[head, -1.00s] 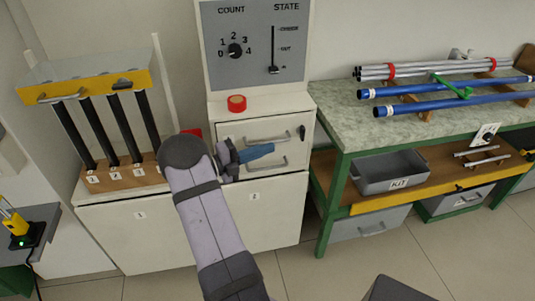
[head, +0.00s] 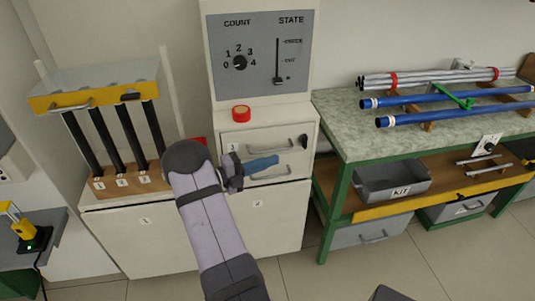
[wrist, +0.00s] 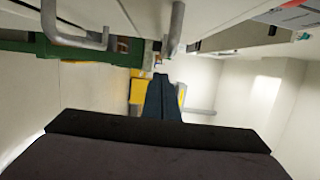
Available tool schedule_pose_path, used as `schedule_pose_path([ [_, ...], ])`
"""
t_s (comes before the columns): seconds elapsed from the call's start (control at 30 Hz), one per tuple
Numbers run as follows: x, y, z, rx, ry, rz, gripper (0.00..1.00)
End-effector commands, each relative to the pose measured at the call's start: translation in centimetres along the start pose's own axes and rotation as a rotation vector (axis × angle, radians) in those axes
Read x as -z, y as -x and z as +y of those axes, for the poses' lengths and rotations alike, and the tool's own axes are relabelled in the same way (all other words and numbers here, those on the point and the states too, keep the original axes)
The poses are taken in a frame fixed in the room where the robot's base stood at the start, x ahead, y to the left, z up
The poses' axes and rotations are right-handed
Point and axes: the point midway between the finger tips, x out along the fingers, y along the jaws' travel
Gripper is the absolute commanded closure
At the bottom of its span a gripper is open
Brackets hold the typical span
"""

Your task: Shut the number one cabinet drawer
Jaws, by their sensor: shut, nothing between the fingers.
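The white cabinet's upper drawer (head: 290,142), with a small label that looks like 1, has a grey bar handle (head: 268,146). Below it is a second drawer front with its own handle (head: 285,174), partly hidden by my gripper. Whether the upper drawer stands slightly out from the cabinet I cannot tell. My gripper (head: 275,161), with blue fingers, is shut and empty in front of the drawer fronts, between the two handles. Contact with a front cannot be made out. In the wrist view, the shut fingers (wrist: 162,100) point away below two grey handles.
Left is a rack with black rods (head: 106,137). Right is a green-framed bench (head: 345,125) with blue rods and a grey KIT bin (head: 390,183).

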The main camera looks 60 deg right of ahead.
Motion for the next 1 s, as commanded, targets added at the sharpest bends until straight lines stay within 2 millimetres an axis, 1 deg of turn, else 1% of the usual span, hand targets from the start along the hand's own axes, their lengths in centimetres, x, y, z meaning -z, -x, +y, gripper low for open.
schedule_pose_path([
  [0.03, 0.8, 0.2, -0.6, 0.000, 0.007, 0.001, 1.00],
  [0.1, 2.0, 0.5, -0.7, 0.001, 0.009, 0.004, 1.00],
  [0.17, 1.7, 2.1, 0.1, 0.000, 0.003, 0.000, 1.00],
  [0.3, 1.7, 5.0, 0.2, 0.000, 0.002, 0.001, 1.00],
  [0.4, 1.8, 6.7, 0.2, 0.001, 0.002, 0.004, 1.00],
  [0.6, 1.8, 9.3, 0.1, 0.001, 0.004, 0.006, 1.00],
  [0.8, 1.9, 10.3, 0.1, 0.001, 0.005, 0.007, 1.00],
  [1.0, 1.9, 10.4, 0.1, 0.001, 0.005, 0.009, 1.00],
])
